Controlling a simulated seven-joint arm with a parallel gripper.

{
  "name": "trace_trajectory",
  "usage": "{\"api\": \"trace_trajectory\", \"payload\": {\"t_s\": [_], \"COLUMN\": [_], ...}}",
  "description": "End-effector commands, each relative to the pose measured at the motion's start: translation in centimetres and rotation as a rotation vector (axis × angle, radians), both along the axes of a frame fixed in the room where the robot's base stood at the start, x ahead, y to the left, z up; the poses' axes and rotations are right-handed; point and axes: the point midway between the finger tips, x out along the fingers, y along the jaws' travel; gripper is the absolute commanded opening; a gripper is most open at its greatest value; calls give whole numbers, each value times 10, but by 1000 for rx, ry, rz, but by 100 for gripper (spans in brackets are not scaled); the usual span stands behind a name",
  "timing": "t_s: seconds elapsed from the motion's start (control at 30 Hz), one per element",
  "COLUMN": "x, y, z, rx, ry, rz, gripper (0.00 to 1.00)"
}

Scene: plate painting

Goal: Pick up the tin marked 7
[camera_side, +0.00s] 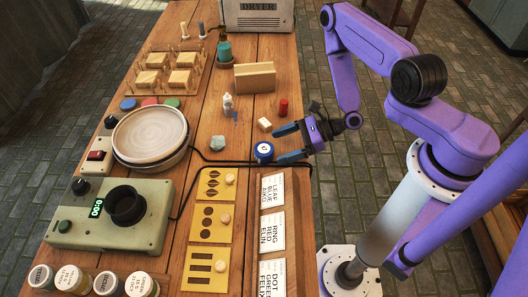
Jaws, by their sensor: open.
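A small round blue tin (263,152) with a pale top stands on the wooden table, right of the middle. A dark mark shows on its top, too small to read surely. My gripper (277,144) is open and comes in from the right, its two blue fingers pointing left. The tin sits just left of the fingertips, close to the lower finger; I cannot tell whether they touch. Nothing is between the fingers.
A black cable (225,161) runs on the table beside the tin. A white block (264,124) and red cylinder (283,107) stand behind. Stencil plates (207,220) and label cards (272,217) lie in front. A turntable (150,134) is left.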

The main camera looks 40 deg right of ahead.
Motion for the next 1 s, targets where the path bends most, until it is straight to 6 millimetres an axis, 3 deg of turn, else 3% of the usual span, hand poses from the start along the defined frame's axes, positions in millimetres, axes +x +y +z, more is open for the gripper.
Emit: {"api": "trace_trajectory", "payload": {"t_s": [0.57, 0.87, 0.9, 1.0], "x": [34, 37, 37, 37], "y": [42, 45, 45, 45], "z": [-18, -20, -20, -20], "rx": [0, 1, 1, 1], "ry": [-2, -1, -1, -1], "rz": [4, -1, -1, 0], "gripper": [91, 91, 84, 52]}}
